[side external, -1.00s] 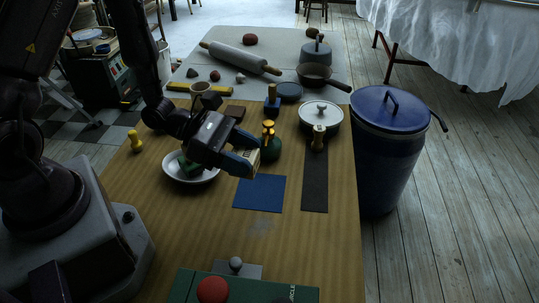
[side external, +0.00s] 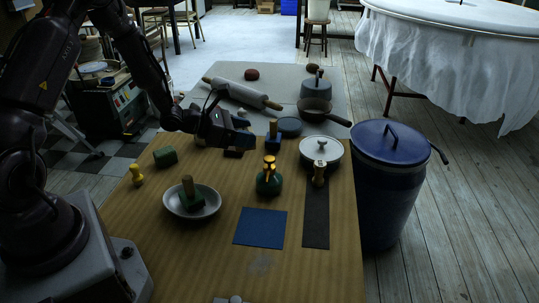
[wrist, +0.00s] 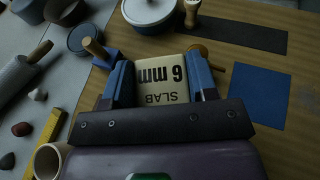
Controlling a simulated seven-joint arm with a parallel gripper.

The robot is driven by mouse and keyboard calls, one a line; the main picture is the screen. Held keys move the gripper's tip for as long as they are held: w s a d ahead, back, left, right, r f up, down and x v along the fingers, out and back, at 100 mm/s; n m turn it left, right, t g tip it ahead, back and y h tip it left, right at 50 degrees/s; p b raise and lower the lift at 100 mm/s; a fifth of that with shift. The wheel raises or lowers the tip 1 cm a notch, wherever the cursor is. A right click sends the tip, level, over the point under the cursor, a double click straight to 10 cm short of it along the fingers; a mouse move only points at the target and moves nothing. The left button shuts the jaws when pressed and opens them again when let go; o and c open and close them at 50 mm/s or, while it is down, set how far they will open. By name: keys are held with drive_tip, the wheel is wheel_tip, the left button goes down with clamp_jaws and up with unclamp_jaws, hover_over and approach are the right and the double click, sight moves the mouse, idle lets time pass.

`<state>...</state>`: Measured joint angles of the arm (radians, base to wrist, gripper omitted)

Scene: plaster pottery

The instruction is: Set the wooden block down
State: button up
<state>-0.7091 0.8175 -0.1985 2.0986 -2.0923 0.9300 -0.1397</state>
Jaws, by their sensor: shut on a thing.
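My gripper (wrist: 160,85) has blue fingers and is shut on a pale wooden block (wrist: 163,80) marked "SLAB 6 mm". In the wrist view the block sits between both fingers, with its printed face toward the camera. The block is mostly hidden there by the fingers. I cannot tell the exact gap beneath it.
A white lidded pot (side external: 333,155) is farther right. A blue mat (side external: 259,228) lies clear in front. A bowl (side external: 178,206) holds a green-based stamp.

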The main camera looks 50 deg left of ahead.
drive_tip(key=w+f, duration=0.2)
drive_tip(key=w, duration=0.1)
drive_tip(key=w+a+f, duration=0.1)
drive_tip(key=w+f, duration=0.1)
drive_tip(key=w+a+f, duration=0.1)
drive_tip(key=w+f, duration=0.2)
drive_tip(key=shift+w, duration=0.35)
drive_tip(key=shift+w+a+f, duration=0.1)
drive_tip(key=shift+w+f, duration=0.25)
drive_tip(key=shift+f, duration=1.7)
drive_tip(key=shift+f, duration=0.15)
drive_tip(key=o, duration=0.9)
